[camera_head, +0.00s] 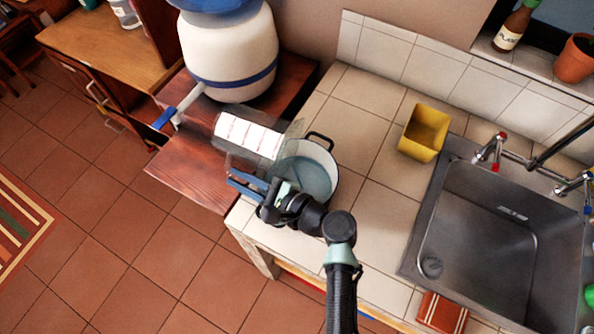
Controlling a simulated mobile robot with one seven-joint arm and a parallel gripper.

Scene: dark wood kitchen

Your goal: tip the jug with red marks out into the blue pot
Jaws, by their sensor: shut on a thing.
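The clear jug with red marks (248,134) is held tilted well over, its marked white panel facing up. It lies above and to the left of the blue pot (312,176), overlapping its left side in the picture. The pot has a pale rim, a dark handle at the back and a blue-grey inside; it stands on the tiled counter. My gripper (248,184) is shut on the jug at its near side, just left of the pot's front. Whether anything is flowing from the jug cannot be told. The gripper and jug hide part of the pot's left side.
A big white dispenser (230,55) with a blue band and tap stands behind on a dark wood surface (190,165). A yellow container (424,132) and the steel sink (490,235) are to the right. Tiles between pot and sink are clear.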

